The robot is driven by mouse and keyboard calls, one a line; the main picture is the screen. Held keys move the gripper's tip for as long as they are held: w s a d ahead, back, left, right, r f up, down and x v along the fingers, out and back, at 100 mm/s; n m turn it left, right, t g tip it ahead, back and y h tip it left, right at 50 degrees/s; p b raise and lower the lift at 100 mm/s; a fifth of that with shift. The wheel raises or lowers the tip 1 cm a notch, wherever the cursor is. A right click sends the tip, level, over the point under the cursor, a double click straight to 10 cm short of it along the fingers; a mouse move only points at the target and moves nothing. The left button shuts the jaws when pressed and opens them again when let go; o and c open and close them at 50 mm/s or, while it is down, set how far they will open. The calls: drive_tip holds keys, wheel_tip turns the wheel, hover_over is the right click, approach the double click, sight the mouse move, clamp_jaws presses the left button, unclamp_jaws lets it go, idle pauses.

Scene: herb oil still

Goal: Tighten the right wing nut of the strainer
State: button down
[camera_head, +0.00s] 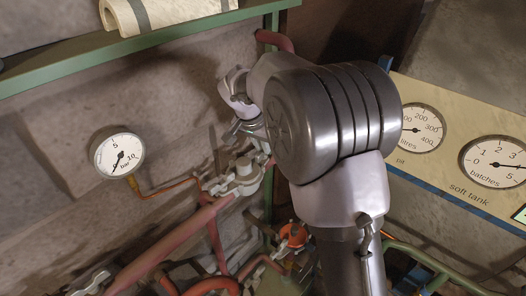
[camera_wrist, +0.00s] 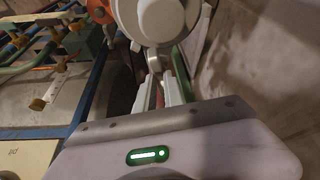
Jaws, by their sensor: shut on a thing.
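My gripper (camera_wrist: 161,92) shows in the wrist view with its two pale fingers close together. They are shut on a small grey metal piece (camera_wrist: 157,67), which appears to be a wing nut; its wings are mostly hidden between the fingers. A large rounded pale-grey metal body (camera_wrist: 160,18), seemingly part of the strainer, stands just beyond the fingertips. In the head view, grey metal fittings (camera_head: 241,176) sit on the red pipe to the left of my arm. My arm hides much of this area there, and I cannot make out the fingertips.
A bar gauge (camera_head: 119,155) is on the wall at left. A green shelf (camera_head: 130,42) with a cream roll (camera_head: 165,10) runs above. The soft tank panel (camera_head: 450,150) with dials stands at right. Red pipes (camera_head: 170,245) and an orange part (camera_head: 293,235) crowd below.

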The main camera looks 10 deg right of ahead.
drive_tip(key=shift+m+g+h, duration=0.3)
drive_tip(key=shift+m+g, duration=0.1)
drive_tip(key=shift+m, duration=1)
drive_tip(key=shift+b, duration=0.3)
drive_tip(key=c, duration=1.5)
unclamp_jaws()
drive_tip(key=shift+o, duration=0.2)
drive_tip(key=p+v, duration=0.1)
drive_tip(key=v, duration=0.6)
drive_tip(key=shift+a+r, duration=0.2)
drive_tip(key=shift+f, duration=0.1)
